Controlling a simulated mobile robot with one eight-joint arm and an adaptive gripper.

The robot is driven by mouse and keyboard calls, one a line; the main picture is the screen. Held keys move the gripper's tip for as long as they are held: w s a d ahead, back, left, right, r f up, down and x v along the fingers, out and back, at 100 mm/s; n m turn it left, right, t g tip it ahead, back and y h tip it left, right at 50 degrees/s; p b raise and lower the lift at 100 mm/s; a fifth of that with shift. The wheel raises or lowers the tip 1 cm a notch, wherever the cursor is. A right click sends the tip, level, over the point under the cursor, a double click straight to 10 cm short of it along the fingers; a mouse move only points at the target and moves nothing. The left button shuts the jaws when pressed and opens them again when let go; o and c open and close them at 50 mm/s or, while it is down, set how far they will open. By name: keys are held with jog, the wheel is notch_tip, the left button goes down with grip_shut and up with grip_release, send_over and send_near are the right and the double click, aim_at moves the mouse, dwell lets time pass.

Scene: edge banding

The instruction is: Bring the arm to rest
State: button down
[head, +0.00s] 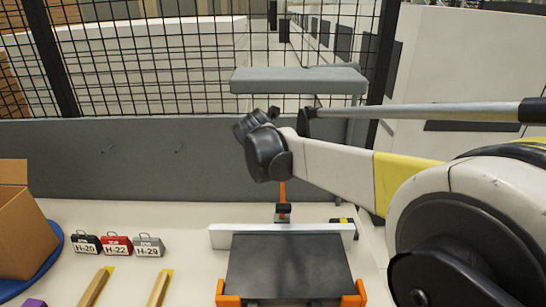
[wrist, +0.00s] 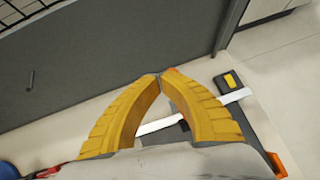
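My arm reaches in from the right in the head view, its dark wrist end raised above the bench. My gripper (wrist: 161,75) shows in the wrist view as two yellow ribbed fingers whose tips meet, with nothing seen between them. Its fingers cannot be made out in the head view. Below it in the wrist view are a white strip (wrist: 236,96) and a yellow-and-black item (wrist: 230,81) on the bench, apart from the fingers as far as I can tell.
A dark plate (head: 288,266) with orange clamps lies before a white bar (head: 222,237). Three labelled cases (head: 117,244), a cardboard box (head: 22,235) and wooden strips (head: 95,288) are at the left. A grey panel (head: 100,165) and a mesh fence (head: 150,60) stand behind.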

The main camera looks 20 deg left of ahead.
jog(key=s+d+f+m+g+b, duration=0.1)
jog(key=s+d+m+b, duration=0.1)
jog(key=s+d+m, duration=0.55)
jog(key=s+d+m+h+b, duration=0.15)
jog(key=d+m, duration=0.35)
jog(key=d, duration=0.6)
jog(key=s+d+f+m+g+y+b, duration=0.1)
jog(key=s+d+m+b, duration=0.1)
jog(key=s+d+m, duration=0.55)
jog(key=s+d+f+m+b, duration=0.2)
jog(key=s+d+f+m, duration=0.4)
jog(key=s+m, duration=0.2)
jog(key=s+d+f+m+b, duration=0.2)
jog(key=s+d+f+m, duration=0.5)
jog(key=s+m, duration=0.1)
jog(key=shift+s+d+f+m+g, duration=0.2)
jog(key=shift+s+m+g, duration=0.15)
jog(key=shift+s, duration=0.45)
